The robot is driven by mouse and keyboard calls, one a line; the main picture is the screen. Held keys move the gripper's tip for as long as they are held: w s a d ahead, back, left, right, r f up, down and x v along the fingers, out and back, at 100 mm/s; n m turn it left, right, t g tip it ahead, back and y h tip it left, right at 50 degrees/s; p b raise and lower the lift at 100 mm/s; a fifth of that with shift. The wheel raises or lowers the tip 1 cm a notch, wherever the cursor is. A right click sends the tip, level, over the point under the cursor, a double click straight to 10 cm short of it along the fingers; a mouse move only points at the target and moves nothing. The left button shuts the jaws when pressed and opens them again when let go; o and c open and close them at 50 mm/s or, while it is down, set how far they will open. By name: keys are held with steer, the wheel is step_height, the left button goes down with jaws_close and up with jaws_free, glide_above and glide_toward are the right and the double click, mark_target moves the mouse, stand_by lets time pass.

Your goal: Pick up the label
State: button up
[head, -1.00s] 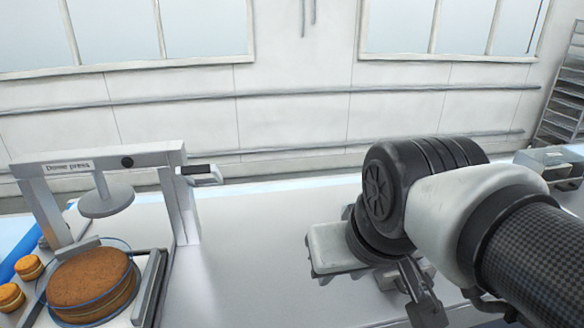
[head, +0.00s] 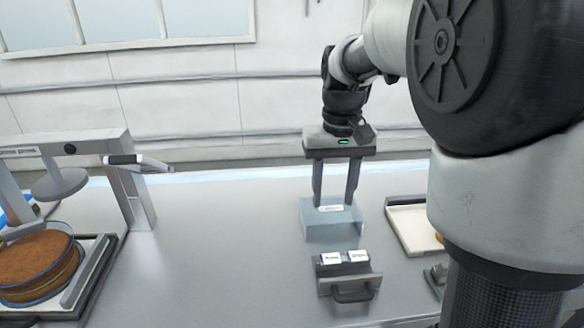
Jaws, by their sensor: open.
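A small white label (head: 331,208) with dark print lies on a pale blue-grey block (head: 345,225) in the middle of the bench. Two more white cards, a left one (head: 331,258) and a right one (head: 358,256), sit in a dark holder (head: 345,270) with a front handle, nearer to me. My gripper (head: 334,204) points down with its two fingers apart and nothing visible between them. Its fingertips appear just above or behind the block, one on each side of the label in the picture. I cannot tell whether they touch the block.
A press (head: 70,145) stands at the left, with a round brown cake (head: 35,262) in a clear ring near it. A shallow pale tray (head: 410,228) lies right of the block. My arm hides the right side. The bench between press and block is clear.

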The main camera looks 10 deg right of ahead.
glide_above(330, 259)
step_height(330, 259, down, 12)
steer(key=shift+w+r, duration=0.15)
steer(key=shift+f+p, duration=0.35)
steer(key=shift+f, duration=2.75)
steer(key=c, duration=0.4)
steer(key=shift+o, duration=0.2)
step_height(330, 259, up, 8)
steer(key=r, duration=0.1)
steer(key=f, duration=0.1)
steer(key=s+f, duration=0.1)
steer(key=f, duration=0.2)
steer(key=shift+s+f, duration=0.25)
steer(key=shift+s, duration=0.15)
steer(key=shift+a, duration=0.15)
